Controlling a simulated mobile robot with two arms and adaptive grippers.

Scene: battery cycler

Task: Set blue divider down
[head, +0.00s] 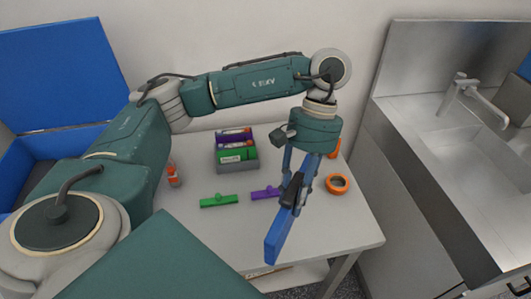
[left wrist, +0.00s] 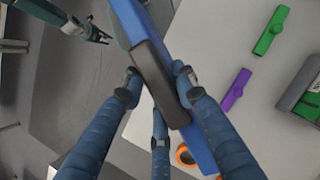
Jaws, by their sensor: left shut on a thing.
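The blue divider (head: 276,240) is a long flat bar with a black grip piece in its middle. My left gripper (head: 292,190) is shut on the divider at the black piece. It holds the divider tilted, over the right front part of the grey table (head: 230,250). In the left wrist view the divider (left wrist: 205,150) runs diagonally between the blue fingers of my left gripper (left wrist: 158,90). Whether the divider touches the table is unclear.
A purple piece (head: 265,192) and a green piece (head: 219,200) lie left of the divider. A grey bin (head: 238,165) with coloured contents stands behind them. Orange tape (head: 338,183) lies at right, an orange bottle (head: 174,175) at left. A metal sink (head: 470,120) stands further right.

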